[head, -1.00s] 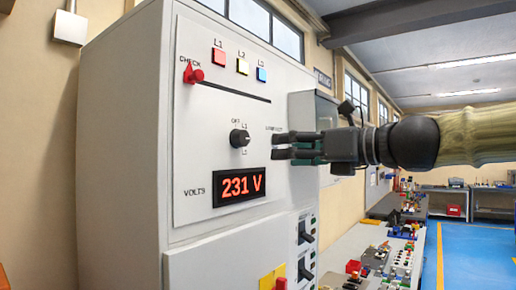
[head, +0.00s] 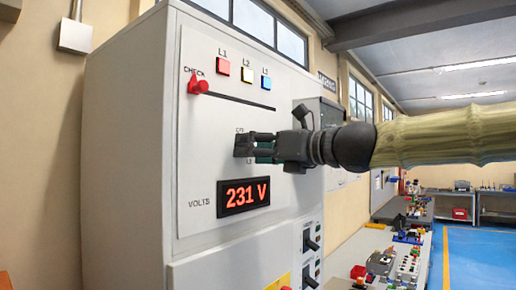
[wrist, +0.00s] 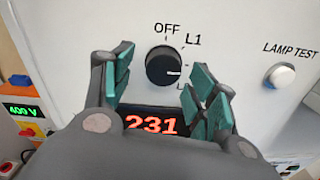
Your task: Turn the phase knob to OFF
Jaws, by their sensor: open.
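The phase knob (wrist: 163,66) is a round black knob on the white panel (wrist: 240,75). In the wrist view its white mark points to the right, past L1; the label there is hidden behind the right finger. OFF is printed above the knob, L1 at its upper right, and part of another L label shows at the lower right. My gripper (wrist: 162,84) is open, with one green-padded finger on each side of the knob; I cannot tell whether they touch it. In the head view my gripper (head: 247,146) is at the panel and mostly hides the knob.
The red 231 V display (head: 243,195) sits just below the knob. A red CHECK knob (head: 198,86) and red, yellow and blue lamps are higher up. A cluttered bench (head: 352,254) stands at right.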

